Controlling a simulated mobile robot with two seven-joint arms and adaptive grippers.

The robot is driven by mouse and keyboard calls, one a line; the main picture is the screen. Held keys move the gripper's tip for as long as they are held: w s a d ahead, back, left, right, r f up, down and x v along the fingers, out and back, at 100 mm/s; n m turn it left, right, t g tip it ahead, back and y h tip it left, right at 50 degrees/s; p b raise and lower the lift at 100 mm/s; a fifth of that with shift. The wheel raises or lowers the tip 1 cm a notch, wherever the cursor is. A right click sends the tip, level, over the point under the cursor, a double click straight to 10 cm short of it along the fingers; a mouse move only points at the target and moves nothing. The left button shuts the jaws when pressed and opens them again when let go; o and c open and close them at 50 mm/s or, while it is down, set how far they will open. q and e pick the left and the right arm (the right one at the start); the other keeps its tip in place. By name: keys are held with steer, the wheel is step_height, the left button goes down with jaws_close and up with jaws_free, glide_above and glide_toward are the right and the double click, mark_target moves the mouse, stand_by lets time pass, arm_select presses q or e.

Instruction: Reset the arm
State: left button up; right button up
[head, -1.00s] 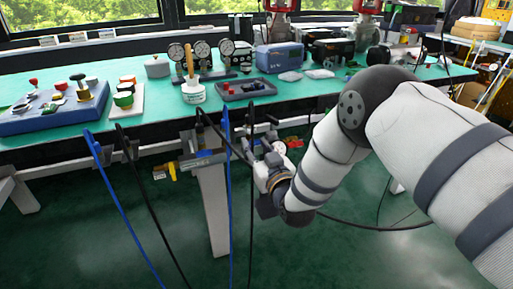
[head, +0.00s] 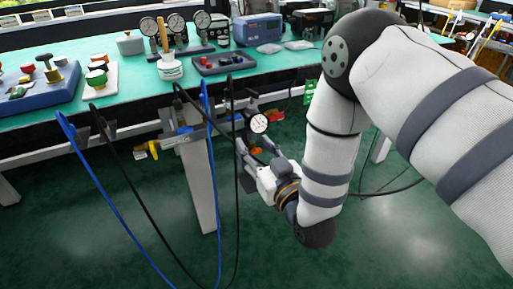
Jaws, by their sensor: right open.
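My right arm comes in from the right and reaches down in front of the bench. My right gripper (head: 250,150) is open and points up and left, below the bench's front edge. A round white-faced dial gauge (head: 259,123) shows just above its fingers; I cannot tell whether they touch it. The valve positioner cannot be made out clearly; the part around the gauge is small and partly hidden by the gripper. My left gripper is not in view.
Blue hoses (head: 97,175) and black hoses hang in loops left of the gripper. A yellow fitting (head: 147,150) sits by the white bench leg (head: 200,185). The green bench top (head: 125,79) holds gauges, a blue control box (head: 40,92) and a dark tray (head: 222,62).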

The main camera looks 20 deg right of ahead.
steer(key=shift+s, duration=0.3)
